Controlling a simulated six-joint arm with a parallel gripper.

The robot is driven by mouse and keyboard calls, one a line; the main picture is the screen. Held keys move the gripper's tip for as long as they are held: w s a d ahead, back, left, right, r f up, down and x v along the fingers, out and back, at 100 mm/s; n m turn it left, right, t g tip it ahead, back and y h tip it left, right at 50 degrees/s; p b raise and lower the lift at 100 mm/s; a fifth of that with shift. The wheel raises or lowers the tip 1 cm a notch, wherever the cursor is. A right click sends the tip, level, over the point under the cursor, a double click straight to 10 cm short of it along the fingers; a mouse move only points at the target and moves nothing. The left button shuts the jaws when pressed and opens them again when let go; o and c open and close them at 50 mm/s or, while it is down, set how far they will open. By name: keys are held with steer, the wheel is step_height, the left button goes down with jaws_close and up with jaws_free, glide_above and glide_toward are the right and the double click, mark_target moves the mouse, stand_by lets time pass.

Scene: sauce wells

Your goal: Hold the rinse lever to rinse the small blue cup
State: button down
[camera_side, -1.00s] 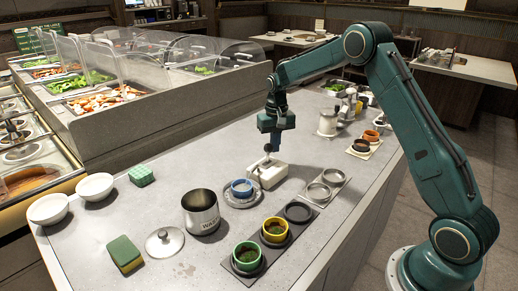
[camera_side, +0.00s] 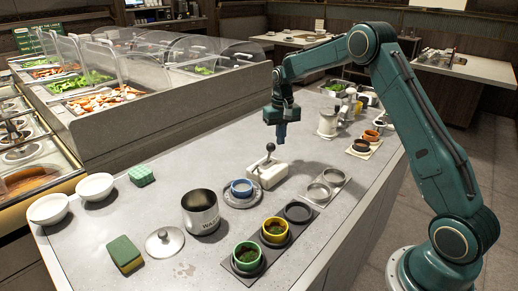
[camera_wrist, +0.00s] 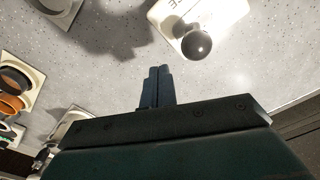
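The rinse lever (camera_side: 270,148) is a dark ball knob on a thin stem, rising from a white block (camera_side: 268,174). The small blue cup (camera_side: 242,186) sits on a round grey rinser plate (camera_side: 241,201) just left of the block. My gripper (camera_side: 281,141) is above and slightly right of the knob, apart from it. In the wrist view my gripper's two fingers (camera_wrist: 157,75) are together with nothing between them. The knob (camera_wrist: 197,43) shows up and right of the fingertips there, above its white block (camera_wrist: 224,13). The cup is outside the wrist view.
A dark tray (camera_side: 256,262) holds a green and a yellow cup in front. A metal water pot (camera_side: 201,212), its lid (camera_side: 164,241) and a sponge (camera_side: 124,252) stand left. A tray with two empty round wells (camera_side: 337,176) is right of the lever.

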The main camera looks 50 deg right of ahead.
step_height(320, 180, up, 6)
steer(key=shift+r, duration=0.2)
stand_by(0.6)
steer(key=s+a+r+n+t, duration=0.3)
steer(key=s+a+r, duration=0.9)
steer(key=s+r, duration=0.15)
steer(key=s+a+f+n+t, duration=0.1)
steer(key=s+a, duration=0.2)
steer(key=s, duration=0.7)
steer(key=s+a+f+n+t, duration=0.1)
steer(key=s+a+f+n, duration=0.1)
steer(key=s, duration=0.8)
steer(key=shift+s+a+t, duration=0.3)
steer(key=shift+s+a, duration=0.05)
steer(key=shift+a, duration=0.45)
